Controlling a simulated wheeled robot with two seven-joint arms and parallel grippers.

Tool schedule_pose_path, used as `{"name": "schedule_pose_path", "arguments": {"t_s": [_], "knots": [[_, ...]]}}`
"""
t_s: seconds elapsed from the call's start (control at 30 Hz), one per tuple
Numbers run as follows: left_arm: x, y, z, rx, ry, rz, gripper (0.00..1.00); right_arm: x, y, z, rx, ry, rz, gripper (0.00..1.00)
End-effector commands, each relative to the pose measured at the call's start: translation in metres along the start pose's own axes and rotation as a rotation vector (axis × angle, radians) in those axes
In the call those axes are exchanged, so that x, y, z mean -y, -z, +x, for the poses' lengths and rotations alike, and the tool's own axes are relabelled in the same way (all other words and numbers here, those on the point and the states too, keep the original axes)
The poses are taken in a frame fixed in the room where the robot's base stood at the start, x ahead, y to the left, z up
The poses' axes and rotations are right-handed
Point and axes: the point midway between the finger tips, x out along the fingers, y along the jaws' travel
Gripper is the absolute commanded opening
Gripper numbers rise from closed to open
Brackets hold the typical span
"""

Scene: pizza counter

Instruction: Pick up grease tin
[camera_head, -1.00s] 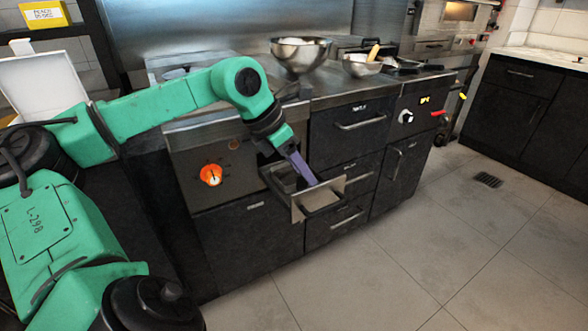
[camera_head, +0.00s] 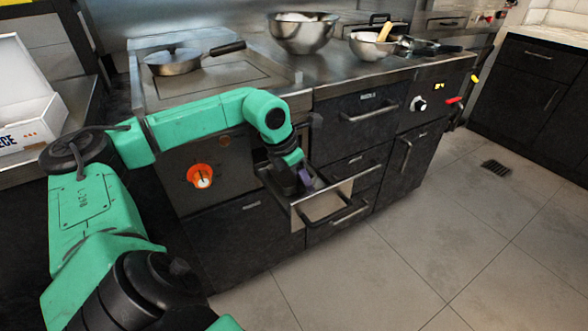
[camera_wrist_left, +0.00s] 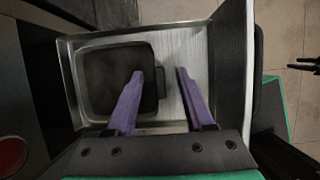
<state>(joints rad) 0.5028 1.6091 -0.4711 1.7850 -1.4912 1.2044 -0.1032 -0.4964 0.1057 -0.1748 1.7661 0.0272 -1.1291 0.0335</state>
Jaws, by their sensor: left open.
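The grease tin appears to be the dark, square, rounded container (camera_wrist_left: 105,85) in the left wrist view. It lies at the left side of the open drawer (camera_wrist_left: 192,48), with a small dark tab on its right edge between my fingers. My left gripper (camera_wrist_left: 161,75) is open, its purple fingers pointing into the drawer. In the picture one finger overlaps the tin's right part and the other is over bare drawer floor. I cannot tell whether they touch the tin. In the head view my left gripper (camera_head: 305,178) is at the drawer (camera_head: 325,203) and hides much of its inside.
A frying pan (camera_head: 173,62) sits on the griddle above. A large steel bowl (camera_head: 302,36) and a smaller bowl (camera_head: 372,46) stand on the counter. An orange knob (camera_head: 201,176) is left of the drawer. The floor (camera_head: 425,245) at right is clear.

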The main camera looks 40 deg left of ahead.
Motion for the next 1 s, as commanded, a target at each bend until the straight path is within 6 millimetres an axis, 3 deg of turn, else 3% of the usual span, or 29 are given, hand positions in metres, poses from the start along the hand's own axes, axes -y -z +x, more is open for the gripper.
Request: {"name": "schedule_pose_path", "arguments": {"t_s": [0.23,0.27,0.3,0.4,1.0], "knots": [[-0.0003,0.0000,0.0079,0.000,-0.001,0.000,0.53,0.0007,0.0042,-0.0035,-0.008,0.001,-0.001,0.50],[-0.0002,0.0000,0.0079,0.000,-0.001,0.000,0.49,0.0007,0.0042,-0.0035,-0.008,0.001,-0.001,0.50],[-0.0002,0.0000,0.0078,0.000,-0.001,0.000,0.34,0.0007,0.0042,-0.0035,-0.008,0.001,-0.001,0.50],[-0.0002,0.0000,0.0077,0.000,-0.001,0.000,0.00,0.0007,0.0041,-0.0035,-0.008,0.001,-0.001,0.50],[0.0000,0.0003,0.0077,0.000,0.000,-0.001,0.00,0.0004,0.0027,-0.0024,-0.005,0.001,0.000,0.50]]}}
